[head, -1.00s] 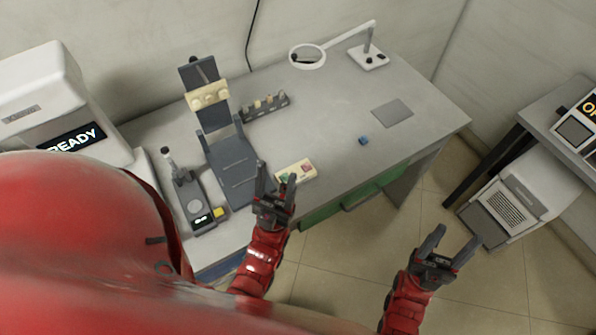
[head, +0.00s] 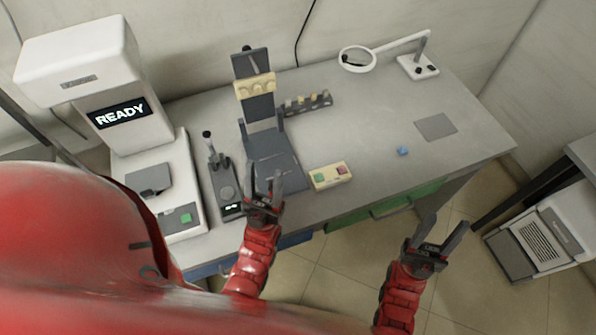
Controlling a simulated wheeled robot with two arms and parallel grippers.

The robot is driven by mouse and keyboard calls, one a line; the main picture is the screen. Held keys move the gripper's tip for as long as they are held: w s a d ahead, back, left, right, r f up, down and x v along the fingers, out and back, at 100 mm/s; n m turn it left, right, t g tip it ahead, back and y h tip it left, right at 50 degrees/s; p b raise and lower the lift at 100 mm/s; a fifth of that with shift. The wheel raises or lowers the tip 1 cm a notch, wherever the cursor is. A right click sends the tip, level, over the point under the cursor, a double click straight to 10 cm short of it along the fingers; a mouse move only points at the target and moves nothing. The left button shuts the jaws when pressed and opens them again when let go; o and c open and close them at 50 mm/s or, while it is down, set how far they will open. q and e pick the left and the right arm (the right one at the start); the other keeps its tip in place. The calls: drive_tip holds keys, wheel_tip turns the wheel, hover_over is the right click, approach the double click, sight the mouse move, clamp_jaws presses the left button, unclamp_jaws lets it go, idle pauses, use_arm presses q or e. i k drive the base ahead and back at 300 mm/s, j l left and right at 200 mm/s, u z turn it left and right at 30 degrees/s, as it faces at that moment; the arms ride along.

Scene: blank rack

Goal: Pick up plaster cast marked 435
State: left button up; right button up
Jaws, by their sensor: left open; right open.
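A cream, lumpy cast-like piece (head: 256,86) sits across the upright dark stand (head: 262,110) at the back of the bench. A small dark rack (head: 308,105) beside it holds several small cream and tan pieces. I can read no number on any of them, so I cannot tell which is marked 435. My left gripper (head: 265,178) is open and empty; in the picture it overlaps the front of the stand's base. My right gripper (head: 449,224) is open and empty, in front of the bench's right part.
The grey bench (head: 370,115) is mostly clear at centre-right. A white machine reading READY (head: 121,114) stands left.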

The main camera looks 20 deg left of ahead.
sight(330, 174)
drive_tip(key=i+l+u, duration=0.1)
drive_tip(key=l+u, duration=0.15)
drive_tip(key=u, duration=0.15)
drive_tip(key=l+u, duration=0.2)
drive_tip(key=u, duration=0.15)
drive_tip(key=l+u, duration=0.55)
drive_tip(key=u, duration=0.2)
drive_tip(key=l+u, duration=0.15)
drive_tip(key=l, duration=0.6)
drive_tip(key=l+u, duration=0.15)
drive_tip(key=l, duration=0.6)
drive_tip(key=k+l+u, duration=0.15)
drive_tip(key=l, duration=0.6)
drive_tip(key=i, duration=0.05)
